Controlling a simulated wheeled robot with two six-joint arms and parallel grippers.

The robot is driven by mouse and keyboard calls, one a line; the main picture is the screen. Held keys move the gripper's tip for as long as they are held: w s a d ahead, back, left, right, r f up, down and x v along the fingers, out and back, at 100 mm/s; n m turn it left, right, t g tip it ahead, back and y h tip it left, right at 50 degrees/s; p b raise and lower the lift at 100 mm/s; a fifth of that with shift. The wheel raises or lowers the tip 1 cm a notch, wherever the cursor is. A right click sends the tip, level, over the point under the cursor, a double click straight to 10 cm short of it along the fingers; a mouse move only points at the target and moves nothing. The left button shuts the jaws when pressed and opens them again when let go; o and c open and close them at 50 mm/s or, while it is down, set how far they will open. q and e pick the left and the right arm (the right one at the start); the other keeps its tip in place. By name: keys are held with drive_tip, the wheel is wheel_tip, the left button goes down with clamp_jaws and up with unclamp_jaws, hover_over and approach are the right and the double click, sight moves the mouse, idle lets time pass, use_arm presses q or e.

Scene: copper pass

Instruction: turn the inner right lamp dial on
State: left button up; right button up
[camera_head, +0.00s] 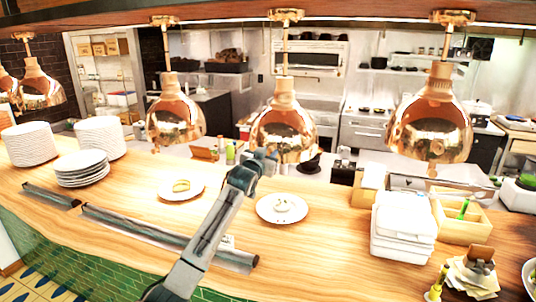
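Several copper heat lamps hang over the wooden pass counter (130,205). The middle one (284,128) hangs just above and behind my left gripper (264,160). Other lamps hang to its left (175,115) and right (435,122). A small stub shows below some shades, but I cannot tell whether it is a dial or which setting it has. My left arm reaches up from the bottom edge, and its gripper overlaps the lower left rim of the middle lamp in the picture. Contact and finger opening cannot be made out. My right gripper is out of view.
Plate stacks (30,143) stand at the left. White containers (402,226), a wooden box (460,222) and a card holder (472,272) crowd the right. Metal rails (150,232) run along the near edge.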

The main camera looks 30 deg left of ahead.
use_arm(q)
drive_tip(key=shift+c, duration=1.4)
drive_tip(key=n+b, duration=0.3)
drive_tip(key=n, duration=0.1)
drive_tip(key=shift+f+b, duration=0.25)
drive_tip(key=shift+b, duration=0.05)
drive_tip(key=shift+r+n+b, duration=0.1)
drive_tip(key=shift+n+b, duration=5.75)
drive_tip(key=shift+n, duration=1.25)
drive_tip(key=shift+y, duration=0.3)
